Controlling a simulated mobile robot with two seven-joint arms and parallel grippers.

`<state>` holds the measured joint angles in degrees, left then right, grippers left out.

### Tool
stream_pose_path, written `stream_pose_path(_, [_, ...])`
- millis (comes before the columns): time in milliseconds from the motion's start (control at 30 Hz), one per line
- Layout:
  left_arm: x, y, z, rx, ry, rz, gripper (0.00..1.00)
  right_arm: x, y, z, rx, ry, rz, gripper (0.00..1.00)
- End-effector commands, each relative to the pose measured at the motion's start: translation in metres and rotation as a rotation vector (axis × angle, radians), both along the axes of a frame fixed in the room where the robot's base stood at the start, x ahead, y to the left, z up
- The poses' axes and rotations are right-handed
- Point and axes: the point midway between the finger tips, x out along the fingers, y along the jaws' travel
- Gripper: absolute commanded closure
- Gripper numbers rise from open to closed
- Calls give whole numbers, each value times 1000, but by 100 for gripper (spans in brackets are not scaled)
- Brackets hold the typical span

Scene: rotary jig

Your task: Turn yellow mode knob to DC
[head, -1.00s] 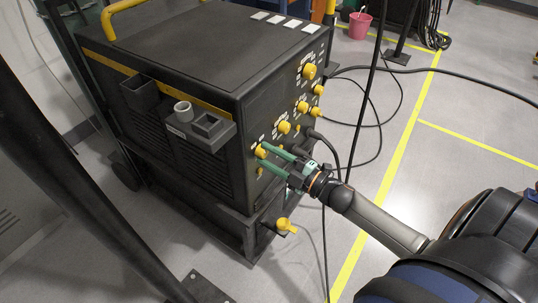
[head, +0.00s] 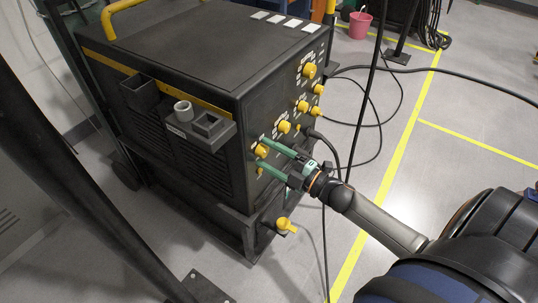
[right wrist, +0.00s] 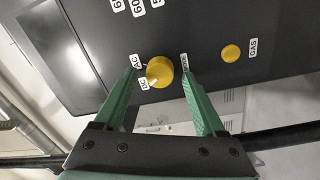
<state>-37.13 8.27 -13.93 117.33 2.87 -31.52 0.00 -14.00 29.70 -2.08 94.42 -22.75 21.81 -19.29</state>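The yellow mode knob (head: 261,150) sits low on the left part of the dark machine's front panel. In the right wrist view the knob (right wrist: 161,72) lies between my right gripper's two green fingertips (right wrist: 159,74), with a gap on each side. Labels that look like AC and DC stand at its left edge. A pale mark on the knob seems to face the DC label, but it is too small to be sure. My right gripper (head: 262,151) is open and holds nothing. My left gripper is not in view.
Other yellow knobs (head: 309,71) sit higher and to the right on the panel. A yellow button (right wrist: 231,53) marked GAS is beside the right finger. Black cables (head: 337,150) hang close to my right gripper. A pink bucket (head: 360,25) stands behind.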

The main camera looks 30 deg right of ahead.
Motion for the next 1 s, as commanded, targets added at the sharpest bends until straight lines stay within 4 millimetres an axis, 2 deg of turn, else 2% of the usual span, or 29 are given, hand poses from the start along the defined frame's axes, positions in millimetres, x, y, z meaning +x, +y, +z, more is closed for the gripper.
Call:
stream_pose_path(233, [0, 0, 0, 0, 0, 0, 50, -1, 0, 0, 1, 0, 0, 27])
stream_pose_path(367, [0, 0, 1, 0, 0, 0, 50, -9, -3, -1, 2, 3, 0, 27])
stream_pose_path(467, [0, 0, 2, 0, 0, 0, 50, -21, -8, -2, 1, 4, -1, 27])
stream_pose_path(800, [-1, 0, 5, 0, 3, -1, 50, -84, -32, -5, 0, 5, -1, 27])
stream_pose_path(1000, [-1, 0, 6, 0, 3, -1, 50, -109, -41, -6, 1, 2, 0, 27])
